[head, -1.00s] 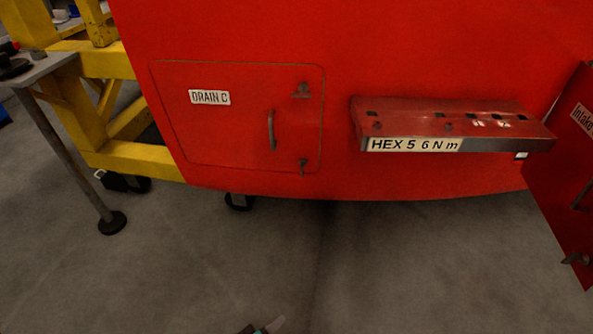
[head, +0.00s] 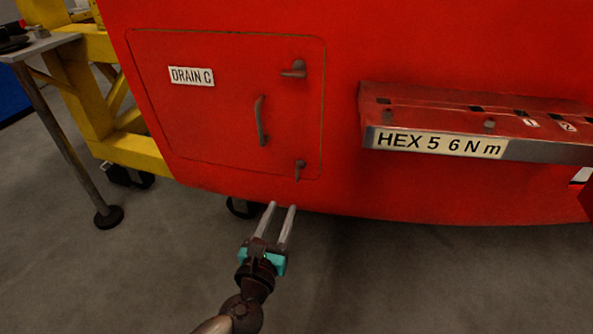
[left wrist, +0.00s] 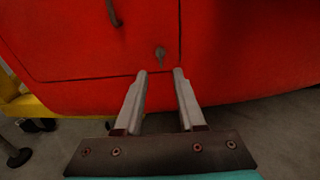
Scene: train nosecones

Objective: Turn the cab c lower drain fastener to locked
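The drain C panel (head: 210,120) is a closed red hatch on the red nosecone, with a "DRAIN C" label (head: 192,76). Its lower fastener (head: 299,170) is a small dark lever near the lower right corner, pointing down. The upper fastener (head: 294,69) has its lever pointing sideways to the left. My left gripper (head: 283,207) is open and empty, just below the lower fastener and apart from it. In the left wrist view the lower fastener (left wrist: 160,56) shows just beyond and between the open fingertips (left wrist: 159,72). My right gripper is not in view.
A curved handle (head: 261,121) stands out from the panel's middle right. A red shelf marked "HEX 5 6 N m" (head: 440,143) juts out to the right. A yellow frame (head: 130,150) and a grey table (head: 40,46) stand at left.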

